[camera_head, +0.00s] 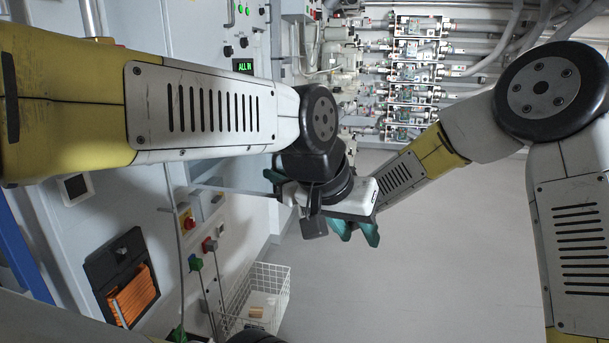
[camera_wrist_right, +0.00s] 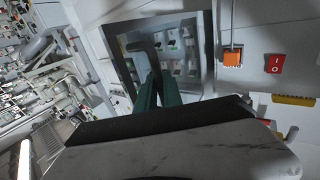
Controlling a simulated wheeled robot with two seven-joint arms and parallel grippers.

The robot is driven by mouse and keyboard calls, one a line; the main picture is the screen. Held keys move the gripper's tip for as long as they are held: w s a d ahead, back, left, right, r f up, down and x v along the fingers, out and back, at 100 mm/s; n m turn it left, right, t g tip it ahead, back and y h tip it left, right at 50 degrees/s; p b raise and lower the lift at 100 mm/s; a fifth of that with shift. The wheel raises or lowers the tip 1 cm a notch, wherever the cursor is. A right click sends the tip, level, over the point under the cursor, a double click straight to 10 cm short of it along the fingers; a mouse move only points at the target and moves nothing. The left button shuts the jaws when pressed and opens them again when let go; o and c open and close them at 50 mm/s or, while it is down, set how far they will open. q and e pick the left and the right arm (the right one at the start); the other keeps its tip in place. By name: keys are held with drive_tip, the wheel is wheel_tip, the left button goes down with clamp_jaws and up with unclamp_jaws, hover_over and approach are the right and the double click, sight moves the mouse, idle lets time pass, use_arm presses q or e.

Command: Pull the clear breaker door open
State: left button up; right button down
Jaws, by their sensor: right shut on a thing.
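The clear breaker door (camera_wrist_right: 190,45) shows in the right wrist view as a see-through pane in a frame, with several breakers visible through it. In the head view the door (camera_head: 235,191) appears as a thin grey strip, nearly edge-on, standing out from the cabinet front. My right gripper (camera_head: 276,182) points left at the strip's outer end. In the wrist view its teal fingers (camera_wrist_right: 157,78) are close together on the dark door handle (camera_wrist_right: 146,47). My left gripper (camera_head: 355,232) hangs just right of it, teal fingers apart and empty.
The white cabinet fills the left, with a red button (camera_head: 190,223) and an orange-filled recess (camera_head: 133,295). A wire basket (camera_head: 280,287) stands on the floor below. An orange switch (camera_wrist_right: 232,58) and red switch (camera_wrist_right: 274,63) are beside the door. The floor (camera_head: 440,260) at right is clear.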

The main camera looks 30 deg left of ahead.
drive_tip(key=shift+s+a+r, duration=0.1)
drive_tip(key=shift+s+a, duration=0.05)
drive_tip(key=shift+s, duration=0.2)
drive_tip(key=c, duration=1.8)
unclamp_jaws()
drive_tip(key=shift+o, duration=0.2)
drive_tip(key=shift+w, duration=0.1)
